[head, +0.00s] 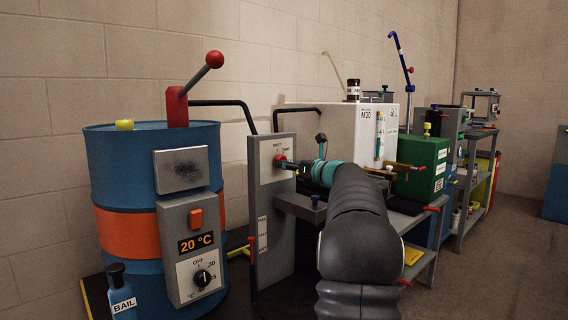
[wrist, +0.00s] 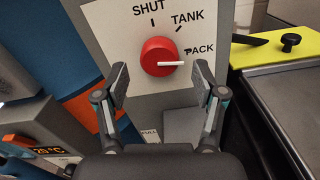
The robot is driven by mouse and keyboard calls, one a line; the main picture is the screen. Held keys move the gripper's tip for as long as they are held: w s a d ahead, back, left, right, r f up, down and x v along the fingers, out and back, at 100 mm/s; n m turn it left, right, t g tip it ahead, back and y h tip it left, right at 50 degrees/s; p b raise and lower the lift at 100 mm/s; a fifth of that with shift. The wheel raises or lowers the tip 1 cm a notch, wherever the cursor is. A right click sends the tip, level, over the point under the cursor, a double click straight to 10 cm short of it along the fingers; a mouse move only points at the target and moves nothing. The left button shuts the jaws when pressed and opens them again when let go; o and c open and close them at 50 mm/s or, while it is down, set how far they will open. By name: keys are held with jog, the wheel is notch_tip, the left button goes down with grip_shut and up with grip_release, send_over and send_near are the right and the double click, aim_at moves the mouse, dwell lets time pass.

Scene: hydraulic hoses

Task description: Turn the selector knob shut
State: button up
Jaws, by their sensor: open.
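The selector knob (wrist: 158,57) is a red round knob with a white pointer line on a white plate marked SHUT, TANK and PACK. In the wrist view its pointer lies to the right, closest to the PACK mark. The knob also shows in the head view (head: 280,161) on a grey post (head: 272,215), partly covered by my gripper. My gripper (wrist: 160,80) is open, with one finger on each side of the knob and slightly below it. I see gaps between the fingers and the knob; I cannot tell how far the fingertips are from the plate.
A blue and orange drum (head: 140,235) with a thermostat box (head: 192,250) stands left of the post. A red-balled lever (head: 214,60) rises from it. A bench with a white tank (head: 350,125) and a green box (head: 424,168) extends right. A yellow board (wrist: 270,42) lies beside the post.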

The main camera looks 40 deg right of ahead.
jog(key=shift+w+a, duration=0.1)
jog(key=shift+w, duration=1.2)
jog(key=shift+c, duration=0.3)
jog(key=c, duration=1.1)
jog(key=shift+n, duration=0.3)
jog(key=n+b, duration=0.9)
jog(key=n, duration=1)
jog(key=shift+r, duration=0.1)
jog(key=shift+n+b, duration=0.3)
